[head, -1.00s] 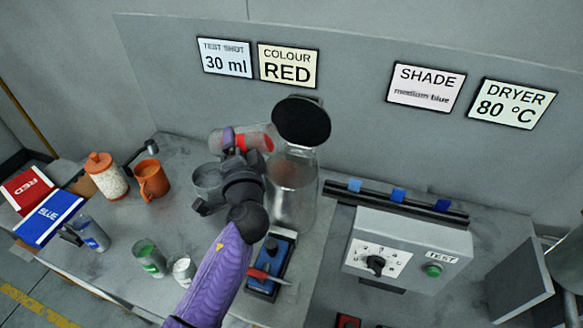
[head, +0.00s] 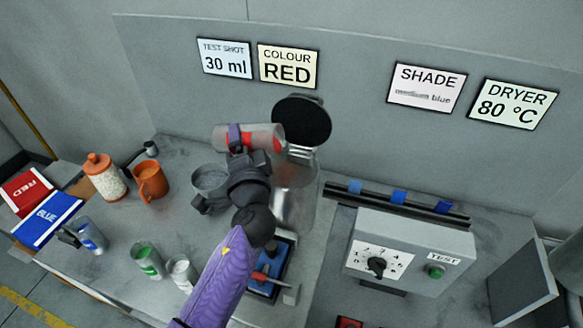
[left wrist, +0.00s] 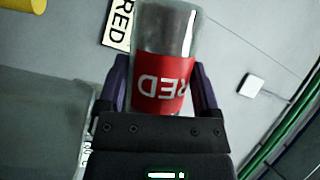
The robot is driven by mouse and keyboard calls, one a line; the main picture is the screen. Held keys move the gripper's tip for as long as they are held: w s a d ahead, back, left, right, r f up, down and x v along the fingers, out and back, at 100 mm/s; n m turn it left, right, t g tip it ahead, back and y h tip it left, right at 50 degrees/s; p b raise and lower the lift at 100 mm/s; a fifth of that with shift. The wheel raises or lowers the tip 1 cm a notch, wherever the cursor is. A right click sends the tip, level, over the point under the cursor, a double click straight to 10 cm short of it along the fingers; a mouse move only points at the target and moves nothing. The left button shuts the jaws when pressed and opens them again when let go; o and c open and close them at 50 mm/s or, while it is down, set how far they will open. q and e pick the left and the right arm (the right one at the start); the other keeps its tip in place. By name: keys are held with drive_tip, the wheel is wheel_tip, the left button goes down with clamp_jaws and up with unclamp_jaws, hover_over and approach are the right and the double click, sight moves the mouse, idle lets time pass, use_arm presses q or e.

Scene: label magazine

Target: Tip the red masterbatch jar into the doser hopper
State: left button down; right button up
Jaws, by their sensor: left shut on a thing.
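The red jar (head: 262,136) is a clear jar with a red band. It lies almost level above the bench, one end close to the round black lid (head: 301,121). My left gripper (head: 238,138) is shut around it. My arm hides part of the hopper; I cannot tell whether anything is pouring. My right gripper is not in view.
A grey cup (head: 209,178), an orange mug (head: 151,180) and an orange-lidded container (head: 105,176) stand at left. A blue-labelled jar (head: 90,235), a green-labelled jar (head: 147,259) and a white-labelled jar (head: 183,272) stand nearer. A control box (head: 410,247) stands right of the hopper.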

sight(260, 133)
use_arm(q)
drive_tip(key=shift+d+r, duration=0.15)
drive_tip(key=shift+d, duration=0.05)
drive_tip(key=shift+d+r+m+t+b, duration=0.1)
drive_tip(key=shift+r+m+t+b, duration=0.45)
drive_tip(key=shift+m, duration=0.55)
idle(0.4)
drive_tip(key=shift+s+d+f+m+t+h+b, duration=0.2)
drive_tip(key=shift+f+m+t+h+b, duration=0.2)
drive_tip(key=shift+m+b, duration=0.65)
idle(0.3)
drive_tip(key=shift+d+r+m+t+b, duration=0.2)
drive_tip(key=shift+r+m+t+b, duration=0.15)
drive_tip(key=shift+m, duration=0.3)
idle(0.3)
drive_tip(key=shift+d+r+m+h, duration=0.15)
drive_tip(key=shift+r+m+h, duration=0.15)
drive_tip(key=shift+m, duration=0.3)
drive_tip(key=shift+s+d+r+m+t+h+b, duration=0.1)
drive_tip(key=shift+d+r+m+t+h+b, duration=0.15)
drive_tip(key=shift+m+t, duration=0.4)
idle(0.4)
drive_tip(key=shift+d+r+m+h, duration=0.2)
drive_tip(key=shift+m+h, duration=0.25)
drive_tip(key=shift+m, duration=0.3)
